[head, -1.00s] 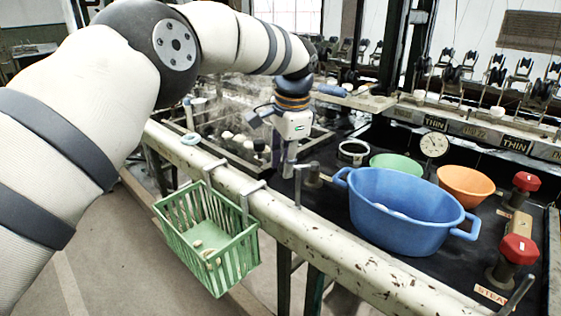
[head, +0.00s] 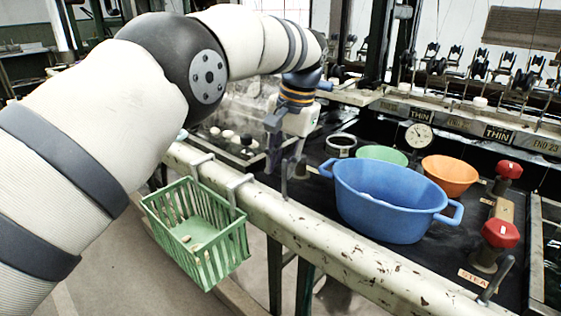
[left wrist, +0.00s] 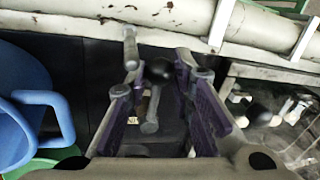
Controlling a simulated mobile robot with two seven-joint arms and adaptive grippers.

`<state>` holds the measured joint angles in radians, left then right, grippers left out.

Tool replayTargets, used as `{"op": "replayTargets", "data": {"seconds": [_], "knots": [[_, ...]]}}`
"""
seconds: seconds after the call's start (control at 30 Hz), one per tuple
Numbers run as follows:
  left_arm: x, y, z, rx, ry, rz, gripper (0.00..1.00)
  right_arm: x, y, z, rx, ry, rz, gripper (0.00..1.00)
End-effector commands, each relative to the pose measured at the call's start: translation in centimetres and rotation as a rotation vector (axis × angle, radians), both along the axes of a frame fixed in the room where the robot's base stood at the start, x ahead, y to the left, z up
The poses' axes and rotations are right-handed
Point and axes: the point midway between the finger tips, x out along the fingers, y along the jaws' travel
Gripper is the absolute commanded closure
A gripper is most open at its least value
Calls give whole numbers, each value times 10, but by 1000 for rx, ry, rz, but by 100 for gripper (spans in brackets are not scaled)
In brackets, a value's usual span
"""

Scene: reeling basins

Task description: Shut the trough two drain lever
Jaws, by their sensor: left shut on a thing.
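My left gripper (head: 274,168) reaches down just behind the pale front rail, beside an upright grey lever (head: 284,180). In the left wrist view its two purple-padded fingers (left wrist: 160,85) stand on either side of a dark round knob (left wrist: 158,68) and a grey rod (left wrist: 150,118). It is shut on the drain lever, though the contact itself is hard to see. The grey lever by the rail also shows in the left wrist view (left wrist: 130,48), near the left fingertip. No label for trough two is readable. My right gripper is not in view.
A blue basin (head: 390,200) stands right of the gripper, with a green bowl (head: 382,155) and an orange bowl (head: 450,175) behind. A green basket (head: 195,228) hangs on the rail (head: 350,252). Red valve knobs (head: 500,233) stand at right.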

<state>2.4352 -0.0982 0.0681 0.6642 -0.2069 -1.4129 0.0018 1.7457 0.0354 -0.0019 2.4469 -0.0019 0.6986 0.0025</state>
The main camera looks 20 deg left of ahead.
Motion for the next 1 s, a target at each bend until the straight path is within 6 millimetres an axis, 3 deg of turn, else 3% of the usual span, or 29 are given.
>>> {"op": "replayTargets", "data": {"seconds": [0.47,0.5,0.57,1.0], "knots": [[-1,-2,-2,-3,5,12,100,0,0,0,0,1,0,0],[-1,-2,-2,-3,5,11,71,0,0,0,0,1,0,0],[-1,-2,-2,-2,5,11,58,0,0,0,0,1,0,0],[0,0,-1,-1,1,6,58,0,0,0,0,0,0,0]]}}
